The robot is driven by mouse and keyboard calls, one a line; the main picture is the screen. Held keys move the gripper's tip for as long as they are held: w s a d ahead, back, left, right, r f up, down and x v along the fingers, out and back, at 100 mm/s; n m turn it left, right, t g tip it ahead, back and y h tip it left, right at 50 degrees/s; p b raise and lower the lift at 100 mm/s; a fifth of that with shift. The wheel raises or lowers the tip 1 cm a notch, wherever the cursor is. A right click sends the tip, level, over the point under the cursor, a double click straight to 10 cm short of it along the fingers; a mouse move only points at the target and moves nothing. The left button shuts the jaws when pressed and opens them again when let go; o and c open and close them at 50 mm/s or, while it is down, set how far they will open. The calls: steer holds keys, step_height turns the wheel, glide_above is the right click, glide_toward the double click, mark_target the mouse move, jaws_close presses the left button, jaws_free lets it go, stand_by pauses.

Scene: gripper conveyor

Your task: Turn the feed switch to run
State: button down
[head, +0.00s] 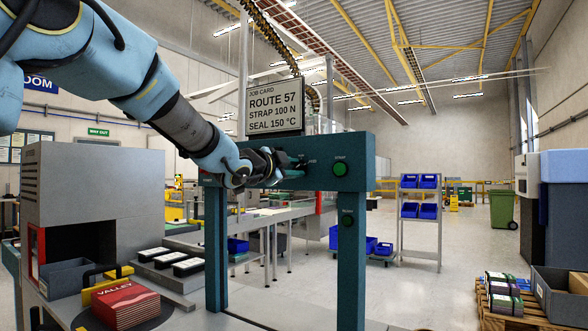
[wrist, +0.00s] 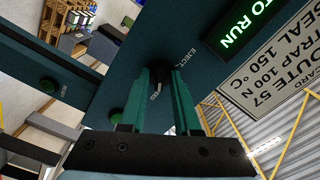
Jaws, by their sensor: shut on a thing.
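The feed switch is a small black knob (wrist: 159,73) on the teal panel of the strapping machine's frame. My gripper (wrist: 160,80) is shut on this knob, with one teal finger on each side. White lettering beside the knob reads "EJECT", and a partly hidden word sits between the fingers. I cannot tell clearly which mark the knob points to. A lit green display (wrist: 238,25) on the panel ends in "TO RUN". In the head view my gripper (head: 292,168) is at the crossbeam (head: 368,150), and it and my wrist hide the knob.
A job card sign (head: 274,108) stands above the beam. Stacked red boxes (head: 125,302) and a grey machine (head: 95,185) are at left.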

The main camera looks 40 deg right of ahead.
steer(key=shift+n, duration=0.4)
steer(key=n+p, duration=0.2)
steer(key=n, duration=0.3)
steer(key=shift+n+p, duration=0.3)
steer(key=shift+p, duration=0.05)
steer(key=n+p, duration=0.2)
steer(key=n, duration=0.3)
steer(key=shift+f, duration=0.1)
steer(key=shift+n, duration=0.3)
steer(key=c, duration=0.9)
jaws_free()
steer(key=b+v, duration=0.2)
steer(key=v, duration=0.9)
